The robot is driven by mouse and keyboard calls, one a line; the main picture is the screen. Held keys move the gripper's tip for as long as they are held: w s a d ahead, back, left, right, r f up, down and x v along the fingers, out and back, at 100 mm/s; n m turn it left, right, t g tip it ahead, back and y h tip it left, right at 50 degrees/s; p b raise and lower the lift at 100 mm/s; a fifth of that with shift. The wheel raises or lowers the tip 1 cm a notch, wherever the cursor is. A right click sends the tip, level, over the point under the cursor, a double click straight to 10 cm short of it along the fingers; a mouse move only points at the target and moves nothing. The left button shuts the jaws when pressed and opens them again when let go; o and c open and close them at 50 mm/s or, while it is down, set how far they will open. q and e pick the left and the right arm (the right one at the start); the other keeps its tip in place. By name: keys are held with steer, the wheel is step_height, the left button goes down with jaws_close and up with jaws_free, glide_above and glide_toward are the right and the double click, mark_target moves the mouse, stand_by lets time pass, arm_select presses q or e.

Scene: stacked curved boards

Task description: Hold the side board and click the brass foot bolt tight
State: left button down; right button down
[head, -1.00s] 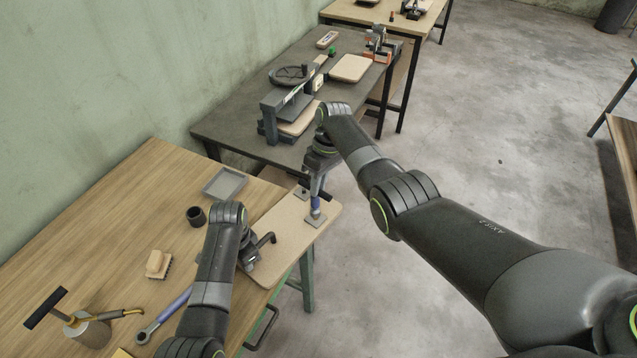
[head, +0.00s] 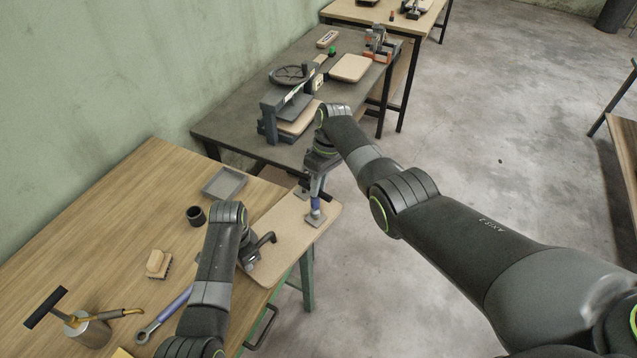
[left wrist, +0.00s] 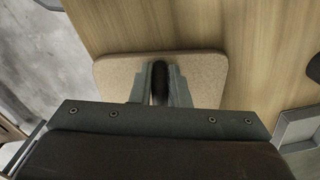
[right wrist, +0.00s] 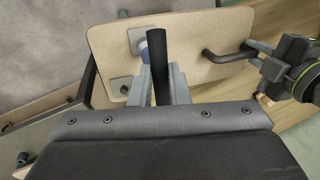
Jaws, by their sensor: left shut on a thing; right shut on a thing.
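The side board (head: 292,232) is a pale board with rounded corners. It lies at the bench's right edge and partly overhangs it. My left gripper (left wrist: 160,82) is shut on a dark bar handle (right wrist: 228,54) that stands up from the board. My right gripper (right wrist: 162,70) is shut on the black crossbar (right wrist: 160,48) of an upright driver with a blue shaft (head: 315,204). The driver's foot is over a grey square plate (head: 316,220) on the board; a second plate (right wrist: 118,87) shows in the right wrist view. The brass foot bolt is not visible.
On the wooden bench (head: 120,220) are a grey tray (head: 224,184), a dark cup (head: 196,215), a brush (head: 158,264), a blue-handled ring wrench (head: 165,315) and a metal pot (head: 90,330). A dark bench (head: 225,130) with a press stands behind.

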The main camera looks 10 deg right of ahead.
steer(key=shift+f, duration=0.2)
steer(key=shift+r, duration=0.15)
steer(key=shift+r, duration=0.25)
steer(key=shift+f, duration=0.3)
stand_by(1.0)
steer(key=shift+r, duration=0.3)
steer(key=shift+n, duration=0.4)
